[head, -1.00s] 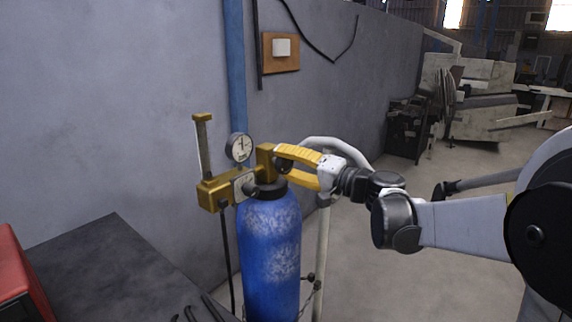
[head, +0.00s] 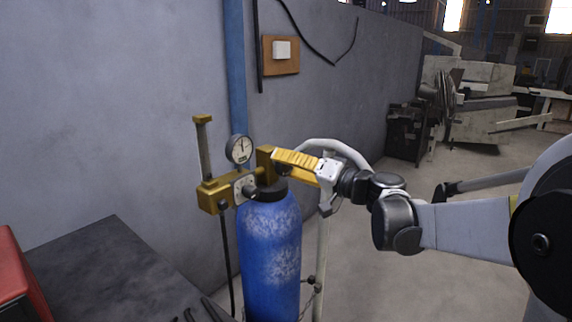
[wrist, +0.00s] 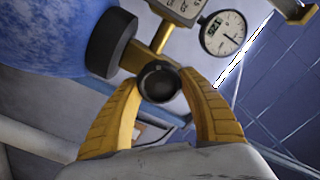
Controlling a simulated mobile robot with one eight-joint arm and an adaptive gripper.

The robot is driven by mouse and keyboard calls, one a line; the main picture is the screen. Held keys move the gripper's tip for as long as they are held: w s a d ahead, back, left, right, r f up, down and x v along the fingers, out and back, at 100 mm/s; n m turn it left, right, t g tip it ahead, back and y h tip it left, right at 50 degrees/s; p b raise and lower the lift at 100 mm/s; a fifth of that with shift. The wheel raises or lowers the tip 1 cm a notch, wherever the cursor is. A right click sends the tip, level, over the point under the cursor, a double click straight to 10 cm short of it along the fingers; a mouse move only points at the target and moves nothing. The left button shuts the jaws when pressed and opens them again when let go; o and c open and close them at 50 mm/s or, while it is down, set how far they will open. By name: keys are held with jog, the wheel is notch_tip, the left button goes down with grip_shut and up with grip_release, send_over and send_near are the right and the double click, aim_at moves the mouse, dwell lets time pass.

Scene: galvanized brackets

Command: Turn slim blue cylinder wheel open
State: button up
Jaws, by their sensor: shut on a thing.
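The slim blue cylinder (head: 270,250) stands upright, with a dark collar and a brass valve at its top. It also shows in the wrist view (wrist: 50,35) at the upper left. A round dark wheel (wrist: 160,82) on the valve sits between the two yellow fingers of my gripper (wrist: 162,92). My gripper is shut on this wheel, one finger on each side. In the head view my gripper (head: 283,165) reaches the valve from the right and hides most of the wheel. A round gauge (head: 239,149) stands on the brass fitting to the left.
A white cart frame (head: 322,245) stands right behind the cylinder. A dark table (head: 110,265) with a red box (head: 12,275) is at the lower left. A grey wall is behind; open floor lies to the right.

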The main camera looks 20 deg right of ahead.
jog(key=o, duration=1.2)
jog(key=v, duration=1.2)
